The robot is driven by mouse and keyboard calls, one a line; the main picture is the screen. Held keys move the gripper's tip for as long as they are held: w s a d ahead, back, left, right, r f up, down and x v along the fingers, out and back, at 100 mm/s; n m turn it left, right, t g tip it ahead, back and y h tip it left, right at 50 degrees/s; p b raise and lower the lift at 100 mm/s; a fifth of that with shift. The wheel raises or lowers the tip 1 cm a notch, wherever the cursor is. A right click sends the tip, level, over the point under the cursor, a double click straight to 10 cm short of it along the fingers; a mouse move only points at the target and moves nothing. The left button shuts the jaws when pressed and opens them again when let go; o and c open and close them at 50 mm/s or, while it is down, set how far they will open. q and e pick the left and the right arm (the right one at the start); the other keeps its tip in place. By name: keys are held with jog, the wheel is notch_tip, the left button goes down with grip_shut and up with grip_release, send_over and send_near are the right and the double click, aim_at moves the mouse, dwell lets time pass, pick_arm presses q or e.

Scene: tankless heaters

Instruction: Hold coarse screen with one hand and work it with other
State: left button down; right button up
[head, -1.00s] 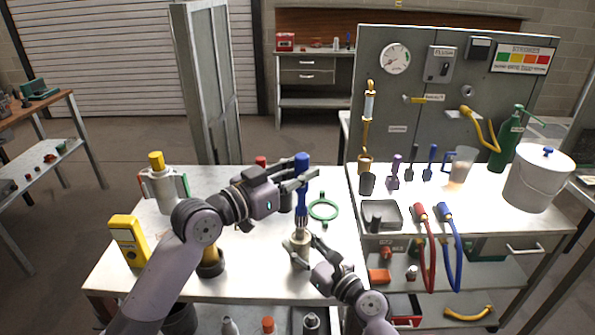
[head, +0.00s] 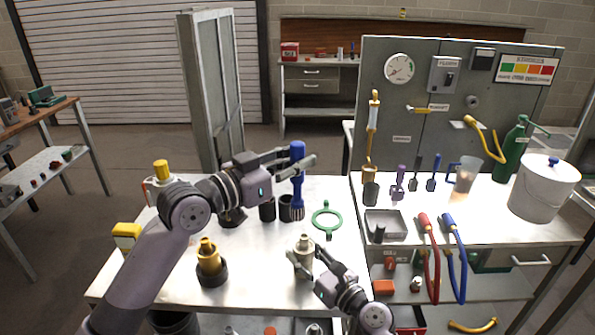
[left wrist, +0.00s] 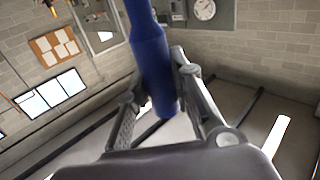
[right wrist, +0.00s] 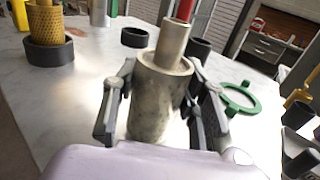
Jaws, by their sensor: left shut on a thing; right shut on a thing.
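The coarse screen (head: 304,247), which I take to be the pale metal cylinder with a narrow neck, stands upright at the table's front. My right gripper (head: 309,262) is shut around its body; the right wrist view shows the cylinder (right wrist: 155,100) between both fingers. A blue brush (head: 298,190) is in my left gripper (head: 297,168), held upright with bristles down. The brush is above and apart from the screen's top. In the left wrist view its blue handle (left wrist: 153,60) lies between the fingers; the bristles are not seen there.
A brass perforated cylinder in a dark base (head: 210,262) stands left of the screen. A green ring (head: 327,220) and dark cups (head: 267,211) lie behind. Yellow-capped and yellow items are at the left.

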pick_arm(q)
jog(key=shift+r, duration=1.35)
jog(key=shift+f, duration=0.2)
